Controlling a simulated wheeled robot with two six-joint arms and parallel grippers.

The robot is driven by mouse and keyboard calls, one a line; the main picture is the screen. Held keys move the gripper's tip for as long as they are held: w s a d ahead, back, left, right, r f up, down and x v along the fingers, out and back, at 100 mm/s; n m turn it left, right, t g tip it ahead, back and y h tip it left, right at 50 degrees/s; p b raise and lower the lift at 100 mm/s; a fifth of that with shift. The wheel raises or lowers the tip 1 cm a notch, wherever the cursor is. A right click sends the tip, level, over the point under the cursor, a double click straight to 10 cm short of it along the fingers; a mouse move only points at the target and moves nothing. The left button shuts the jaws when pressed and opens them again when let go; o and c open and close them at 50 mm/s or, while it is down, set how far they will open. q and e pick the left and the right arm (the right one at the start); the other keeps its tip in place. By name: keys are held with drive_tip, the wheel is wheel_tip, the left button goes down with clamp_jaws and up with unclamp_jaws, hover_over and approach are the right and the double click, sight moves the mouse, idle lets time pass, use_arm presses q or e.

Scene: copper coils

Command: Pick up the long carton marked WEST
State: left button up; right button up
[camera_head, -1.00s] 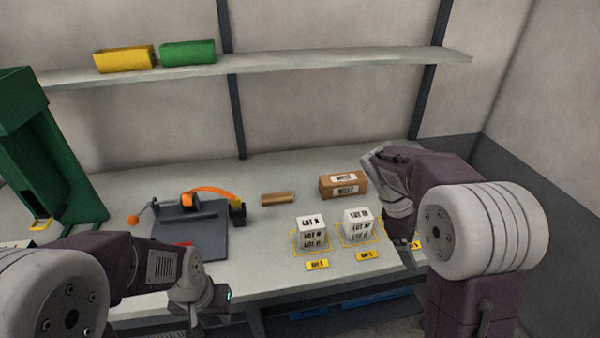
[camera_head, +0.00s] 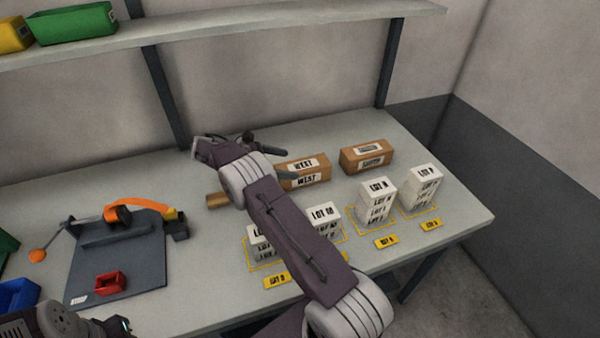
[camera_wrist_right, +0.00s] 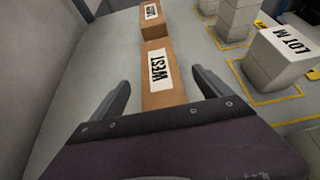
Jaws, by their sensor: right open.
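The long brown carton marked WEST (camera_head: 305,170) lies on the bench towards the back wall. In the right wrist view the WEST carton (camera_wrist_right: 163,100) runs lengthwise between the two fingers. My right gripper (camera_head: 287,162) is open at the carton's left end, one finger on each side. In the wrist view the right gripper (camera_wrist_right: 160,80) shows gaps beside the carton; contact is not visible. My right arm crosses in front of the bench. Part of my left arm shows at the bottom left; its fingers cannot be made out.
Another brown carton (camera_head: 367,155) lies right of the WEST one. White LOT blocks (camera_head: 377,203) stand in yellow-marked squares in front. A copper-coloured bar (camera_head: 216,200) lies left of the WEST carton. A dark plate (camera_head: 118,265) with an orange-handled tool is at left.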

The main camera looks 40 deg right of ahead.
sight(302, 165)
drive_tip(key=shift+x, duration=0.95)
drive_tip(key=x, duration=0.5)
drive_tip(key=shift+w+d, duration=0.1)
drive_tip(key=shift+d, duration=0.1)
drive_tip(key=shift+a, duration=0.1)
drive_tip(key=shift+c, duration=1.2)
drive_tip(key=c, duration=1.6)
drive_tip(key=shift+r, duration=0.1)
drive_tip(key=shift+c, duration=0.2)
drive_tip(key=r, duration=0.3)
drive_tip(key=s+r, duration=0.1)
drive_tip(key=shift+d+r, duration=0.25)
drive_tip(key=shift+r, duration=0.15)
drive_tip(key=s+d+r, duration=0.3)
drive_tip(key=s+r, duration=0.3)
drive_tip(key=s, duration=0.4)
drive_tip(key=shift+d, duration=0.1)
